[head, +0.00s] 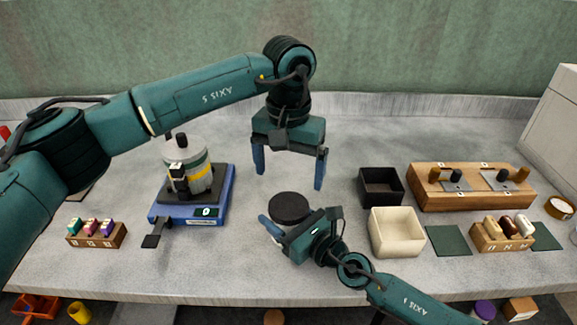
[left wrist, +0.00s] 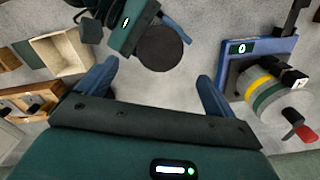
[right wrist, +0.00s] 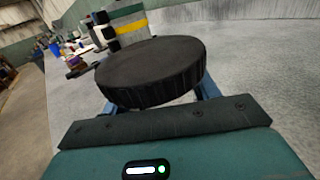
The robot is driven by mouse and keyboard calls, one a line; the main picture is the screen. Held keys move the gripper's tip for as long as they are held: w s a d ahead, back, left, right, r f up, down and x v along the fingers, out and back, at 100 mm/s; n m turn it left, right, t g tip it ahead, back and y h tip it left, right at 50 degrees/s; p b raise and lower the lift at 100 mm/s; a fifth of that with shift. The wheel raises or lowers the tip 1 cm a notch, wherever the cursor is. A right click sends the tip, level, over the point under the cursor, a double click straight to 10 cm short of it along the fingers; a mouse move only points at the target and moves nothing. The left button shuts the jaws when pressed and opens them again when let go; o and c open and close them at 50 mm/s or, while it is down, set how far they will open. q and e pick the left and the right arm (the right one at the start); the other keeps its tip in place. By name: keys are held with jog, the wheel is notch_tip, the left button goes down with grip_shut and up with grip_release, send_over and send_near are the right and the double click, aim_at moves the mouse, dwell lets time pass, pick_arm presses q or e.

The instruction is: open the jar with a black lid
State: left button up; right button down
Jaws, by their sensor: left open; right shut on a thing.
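The jar's round black lid (head: 291,207) lies level in front of my right gripper (head: 297,214); the jar body below it is hidden. The right wrist view shows the wide ribbed lid (right wrist: 155,70) from the side, above blue fingers that reach to either side beneath it. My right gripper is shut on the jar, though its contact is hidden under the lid. My left gripper (head: 290,178) points down, open and empty, above and slightly behind the lid. In the left wrist view the lid (left wrist: 160,47) appears between and beyond its spread fingers.
A blue scale (head: 190,212) with a grey-white device (head: 190,165) stands left. A black box (head: 381,187), a cream box (head: 396,232) and a wooden rack (head: 470,187) stand right. A small block of coloured vials (head: 96,233) is at left. Grey counter is clear around the lid.

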aim_at(288, 205)
pick_arm(q)
jog(key=shift+f, duration=3.95)
